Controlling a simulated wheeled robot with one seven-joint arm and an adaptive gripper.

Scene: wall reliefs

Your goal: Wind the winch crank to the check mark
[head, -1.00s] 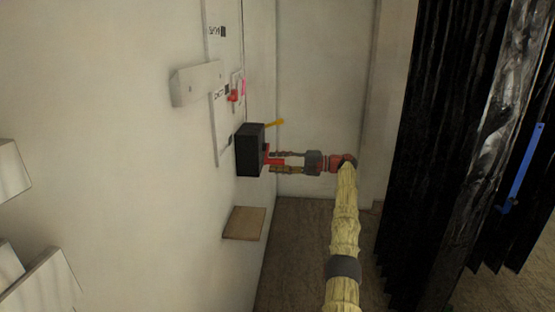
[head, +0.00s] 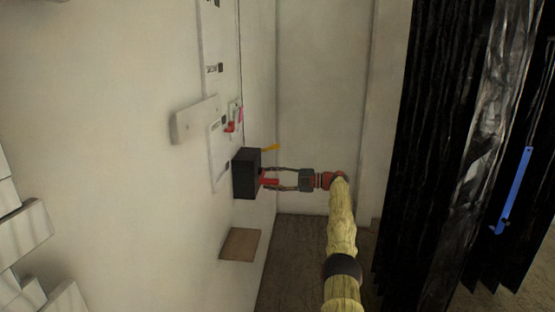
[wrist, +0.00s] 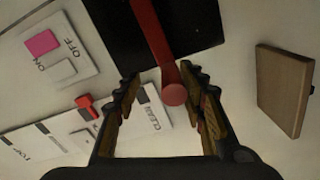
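The winch is a black box (head: 245,174) on the wall, with a red crank (head: 268,181) on its front. In the wrist view the red crank arm (wrist: 153,38) slants down from the black box to a round red knob (wrist: 174,95). My gripper (head: 266,179) is at the crank, with a finger on each side of it. In the wrist view my gripper (wrist: 163,80) is open, with the knob between its fingers and gaps visible on both sides. I cannot make out a check mark.
A brown board (head: 240,245) sits on the wall below the winch. A panel with a pink switch (wrist: 42,43) and a red knob (wrist: 88,105) are near the box. Black drapes (head: 440,150) and a blue bar (head: 514,190) stand to the right.

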